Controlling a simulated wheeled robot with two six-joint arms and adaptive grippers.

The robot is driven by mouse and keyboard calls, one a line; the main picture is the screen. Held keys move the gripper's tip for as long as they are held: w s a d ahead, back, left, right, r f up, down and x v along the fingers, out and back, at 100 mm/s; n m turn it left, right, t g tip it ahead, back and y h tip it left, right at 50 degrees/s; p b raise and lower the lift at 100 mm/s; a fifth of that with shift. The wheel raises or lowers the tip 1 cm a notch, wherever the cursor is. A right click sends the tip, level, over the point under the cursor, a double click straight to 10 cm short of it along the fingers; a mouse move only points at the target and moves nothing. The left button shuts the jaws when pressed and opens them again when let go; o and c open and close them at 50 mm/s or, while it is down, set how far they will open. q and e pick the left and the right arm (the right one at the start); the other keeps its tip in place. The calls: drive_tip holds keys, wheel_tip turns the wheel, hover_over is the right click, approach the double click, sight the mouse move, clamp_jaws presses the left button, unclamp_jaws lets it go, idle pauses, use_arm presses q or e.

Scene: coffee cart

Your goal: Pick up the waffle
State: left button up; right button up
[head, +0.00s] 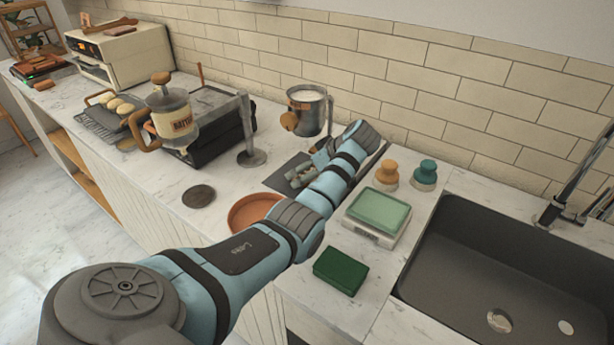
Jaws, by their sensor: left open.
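I cannot make out a waffle in the head view. My left arm reaches from the bottom left across the counter. My left gripper (297,177) is open, low over a dark flat mat (274,183) near the middle of the counter. The arm and gripper cover part of this mat, and I cannot tell whether anything lies between the fingers. A round terracotta dish (246,215) is partly hidden behind my forearm. A dark appliance (204,139) stands farther left, behind a jar labelled batter (176,118). My right gripper is not in view.
A metal pitcher (312,115) stands at the back. A scale with a green top (378,213), a green block (340,270) and two knobbed tampers (386,176) are right of my arm. A dark sink (455,275) lies farther right. A rack with pale buns (98,124) is left.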

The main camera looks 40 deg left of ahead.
use_arm(q)
drive_tip(key=shift+a+f, duration=0.4)
drive_tip(key=c, duration=1.2)
drive_tip(key=shift+r, duration=0.1)
